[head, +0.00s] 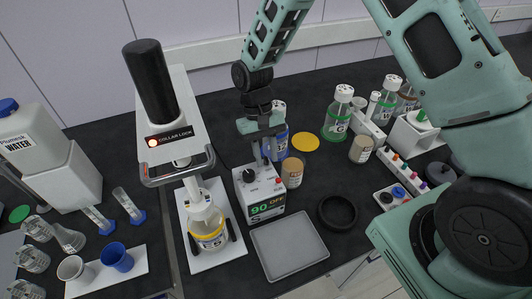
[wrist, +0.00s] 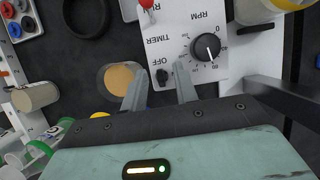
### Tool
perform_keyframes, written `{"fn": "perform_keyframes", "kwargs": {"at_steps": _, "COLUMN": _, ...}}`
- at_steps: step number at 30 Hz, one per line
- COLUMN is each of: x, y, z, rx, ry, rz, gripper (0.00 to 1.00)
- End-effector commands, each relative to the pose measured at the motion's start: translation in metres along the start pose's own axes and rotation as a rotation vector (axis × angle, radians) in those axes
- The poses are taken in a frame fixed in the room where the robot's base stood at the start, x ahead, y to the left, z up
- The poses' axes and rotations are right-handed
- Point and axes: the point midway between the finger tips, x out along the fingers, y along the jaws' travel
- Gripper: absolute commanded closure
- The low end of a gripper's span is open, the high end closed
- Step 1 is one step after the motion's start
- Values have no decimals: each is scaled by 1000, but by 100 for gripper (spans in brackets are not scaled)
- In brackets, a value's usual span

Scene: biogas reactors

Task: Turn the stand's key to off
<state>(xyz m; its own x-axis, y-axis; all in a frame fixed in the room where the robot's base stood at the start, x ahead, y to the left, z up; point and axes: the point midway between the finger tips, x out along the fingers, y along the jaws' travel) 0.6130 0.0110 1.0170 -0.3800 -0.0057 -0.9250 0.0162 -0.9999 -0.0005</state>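The stand's control box (head: 262,195) is white, with a display reading 90 and OFF. In the wrist view its panel (wrist: 200,15) shows a large black RPM knob (wrist: 207,47) and the labels OFF, TIMER and RUN, upside down. A small black key (wrist: 163,77) sits by the OFF label; I cannot tell its exact setting. My gripper (head: 266,150) is above the back of the box. In the wrist view my gripper (wrist: 161,76) is open, one finger on each side of the key in the picture, with gaps visible. Whether the fingertips are at key height is unclear.
The stand (head: 180,110) with a COLLAR LOCK label and lit orange lamp rises left of the box, a yellow-ringed bottle (head: 210,235) below it. A grey tray (head: 288,247) lies in front.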

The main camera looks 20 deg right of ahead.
Motion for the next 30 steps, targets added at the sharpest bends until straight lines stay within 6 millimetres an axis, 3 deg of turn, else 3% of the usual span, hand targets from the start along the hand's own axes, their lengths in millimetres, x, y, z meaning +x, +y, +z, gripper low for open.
{"fn": "perform_keyframes", "kwargs": {"at_steps": 11, "x": -9, "y": 0, "z": -1, "rx": 1, "ry": 1, "rz": -1, "gripper": 71}}
{"fn": "perform_keyframes", "kwargs": {"at_steps": 14, "x": -24, "y": 0, "z": -1, "rx": 1, "ry": 3, "rz": -1, "gripper": 71}}
{"fn": "perform_keyframes", "kwargs": {"at_steps": 30, "x": -144, "y": 0, "z": -1, "rx": 0, "ry": 3, "rz": -1, "gripper": 71}}
